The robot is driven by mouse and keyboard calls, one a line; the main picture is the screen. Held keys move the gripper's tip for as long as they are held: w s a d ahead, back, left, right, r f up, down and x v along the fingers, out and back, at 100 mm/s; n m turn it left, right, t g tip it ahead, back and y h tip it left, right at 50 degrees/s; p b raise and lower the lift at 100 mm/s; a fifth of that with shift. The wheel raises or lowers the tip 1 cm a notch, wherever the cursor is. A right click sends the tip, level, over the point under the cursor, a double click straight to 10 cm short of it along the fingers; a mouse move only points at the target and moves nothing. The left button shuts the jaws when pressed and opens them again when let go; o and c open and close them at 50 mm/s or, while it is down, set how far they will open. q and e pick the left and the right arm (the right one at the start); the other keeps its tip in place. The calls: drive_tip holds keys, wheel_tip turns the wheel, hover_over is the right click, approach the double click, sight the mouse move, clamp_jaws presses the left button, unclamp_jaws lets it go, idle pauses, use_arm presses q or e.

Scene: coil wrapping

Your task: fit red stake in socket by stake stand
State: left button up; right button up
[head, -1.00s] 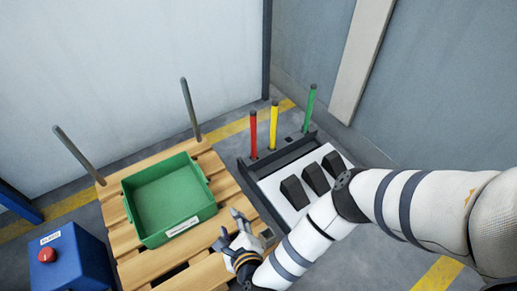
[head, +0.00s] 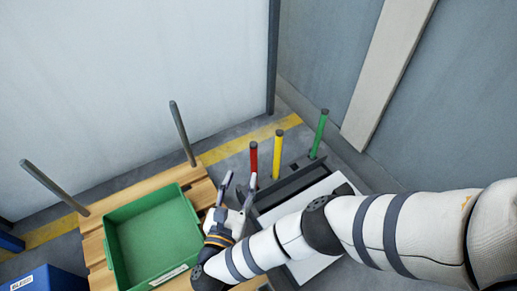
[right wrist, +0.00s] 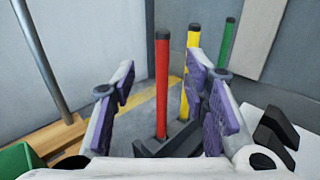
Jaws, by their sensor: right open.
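The red stake (head: 254,158) stands upright in the dark stake stand (head: 296,178), beside a yellow stake (head: 278,155) and a green stake (head: 319,135). My right gripper (head: 240,181) is open and empty, in front of the red stake in the head view. In the right wrist view the red stake (right wrist: 162,88) rises between the spread purple-padded fingers (right wrist: 166,98), apart from both and farther off. The yellow stake (right wrist: 191,62) is close to the right finger. I cannot make out an empty socket; my right arm hides part of the area. My left gripper is not in view.
A green bin (head: 152,240) sits on a wooden pallet (head: 95,252) with two grey posts (head: 182,134) at its back edge. A blue box (head: 48,279) is at lower left. Walls stand behind the stakes. A white panel (head: 318,266) is partly under my right arm.

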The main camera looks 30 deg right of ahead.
sight(253, 151)
drive_tip(key=b+x, duration=0.5)
drive_tip(key=x, duration=0.6)
drive_tip(key=shift+d+f+b, duration=0.15)
drive_tip(key=shift+d+b, duration=0.1)
drive_tip(key=shift+b, duration=0.15)
drive_tip(key=shift+w+d, duration=0.15)
drive_tip(key=shift+d, duration=0.05)
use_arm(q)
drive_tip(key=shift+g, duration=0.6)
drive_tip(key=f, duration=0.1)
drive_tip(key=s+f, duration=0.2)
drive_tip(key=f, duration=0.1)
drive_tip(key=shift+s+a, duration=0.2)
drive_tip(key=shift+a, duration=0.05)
use_arm(e)
drive_tip(key=shift+r, duration=0.2)
clamp_jaws()
